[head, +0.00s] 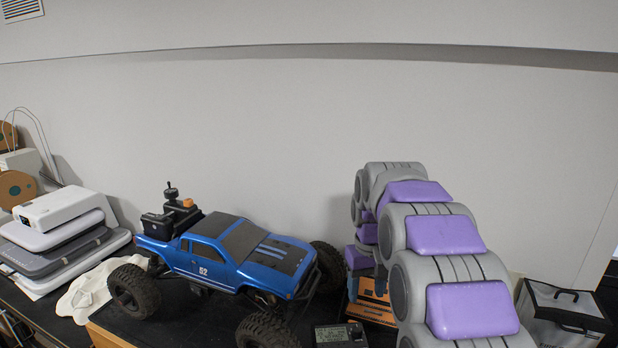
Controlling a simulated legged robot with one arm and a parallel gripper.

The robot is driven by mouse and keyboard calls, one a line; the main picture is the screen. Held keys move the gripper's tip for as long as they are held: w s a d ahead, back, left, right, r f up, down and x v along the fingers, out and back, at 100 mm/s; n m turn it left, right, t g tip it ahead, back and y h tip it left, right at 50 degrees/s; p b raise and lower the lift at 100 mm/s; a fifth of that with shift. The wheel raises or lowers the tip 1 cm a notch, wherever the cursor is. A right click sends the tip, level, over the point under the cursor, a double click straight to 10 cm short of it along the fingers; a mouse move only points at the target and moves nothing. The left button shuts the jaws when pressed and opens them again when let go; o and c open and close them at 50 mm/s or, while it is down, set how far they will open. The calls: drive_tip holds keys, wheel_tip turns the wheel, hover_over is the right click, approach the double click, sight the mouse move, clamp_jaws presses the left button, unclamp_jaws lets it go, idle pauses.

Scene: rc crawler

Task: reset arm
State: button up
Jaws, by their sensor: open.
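My arm, with grey segments and purple pads, rises from the bottom right of the head view and bends down at its far end. The blue RC crawler (212,262), marked 52, stands upright on the bench, with large black tyres. A black device with an orange knob (170,214) stands behind its left end.
Stacked white and grey cases (62,232) and a pale cloth (86,292) lie left. A small display unit (340,335) sits at the front. An orange box (372,303) is behind my arm. A black-and-white case (563,312) stands right. A plain wall closes the back.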

drive_tip(key=s+f+b, duration=0.2)
drive_tip(key=s+f, duration=0.2)
drive_tip(key=s, duration=0.9)
drive_tip(key=s+f+m+g+b, duration=0.1)
drive_tip(key=s+f+b, duration=0.2)
drive_tip(key=s, duration=1)
drive_tip(key=s+f+m+b, duration=0.1)
drive_tip(key=s+f+b, duration=0.2)
drive_tip(key=s, duration=1)
wheel_tip(320, 180, down, 4)
drive_tip(key=shift+s+r, duration=0.15)
drive_tip(key=shift+s, duration=0.05)
